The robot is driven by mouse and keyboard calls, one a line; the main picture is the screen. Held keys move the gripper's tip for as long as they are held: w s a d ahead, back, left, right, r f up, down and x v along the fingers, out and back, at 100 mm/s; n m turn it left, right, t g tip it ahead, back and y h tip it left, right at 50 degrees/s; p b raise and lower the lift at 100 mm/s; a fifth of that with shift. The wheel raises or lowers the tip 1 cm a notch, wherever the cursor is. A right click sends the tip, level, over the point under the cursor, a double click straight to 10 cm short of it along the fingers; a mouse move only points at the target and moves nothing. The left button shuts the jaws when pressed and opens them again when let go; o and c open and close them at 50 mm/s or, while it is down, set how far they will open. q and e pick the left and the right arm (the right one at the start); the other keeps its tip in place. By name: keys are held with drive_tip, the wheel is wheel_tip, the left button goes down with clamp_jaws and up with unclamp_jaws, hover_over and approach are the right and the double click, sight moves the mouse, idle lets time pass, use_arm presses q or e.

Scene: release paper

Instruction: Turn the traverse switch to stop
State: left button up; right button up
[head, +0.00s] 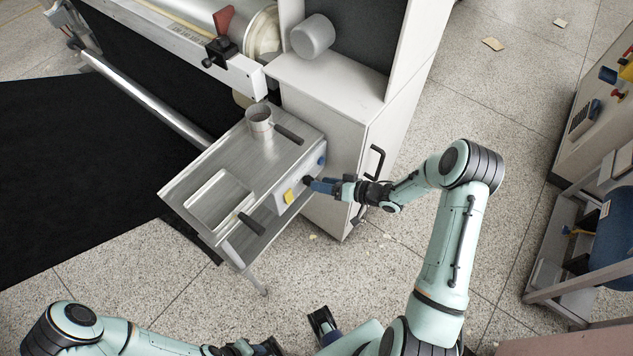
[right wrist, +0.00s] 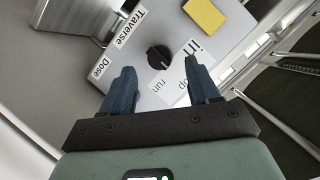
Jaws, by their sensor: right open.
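The traverse switch, a black round knob (right wrist: 158,57), sits on a pale control panel (right wrist: 222,33) with the word Traverse beside it in the right wrist view. Labels run and a partly hidden one ending in "op" are below it. I cannot tell which label the knob points to. My right gripper (right wrist: 159,68) is open, its two blue fingers on either side of the knob's lower area; contact is not clear. In the head view this gripper (head: 312,183) is at the box's front, hiding the knob. My left gripper (head: 268,346) is partly visible at the bottom edge.
A metal table (head: 215,155) bears a steel cup (head: 259,118) and a tray (head: 221,201). A white cabinet (head: 345,170) stands just behind; speckled floor is open to the right.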

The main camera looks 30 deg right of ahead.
drive_tip(key=v, duration=0.9)
drive_tip(key=shift+s+d, duration=0.25)
drive_tip(key=shift+s, duration=0.1)
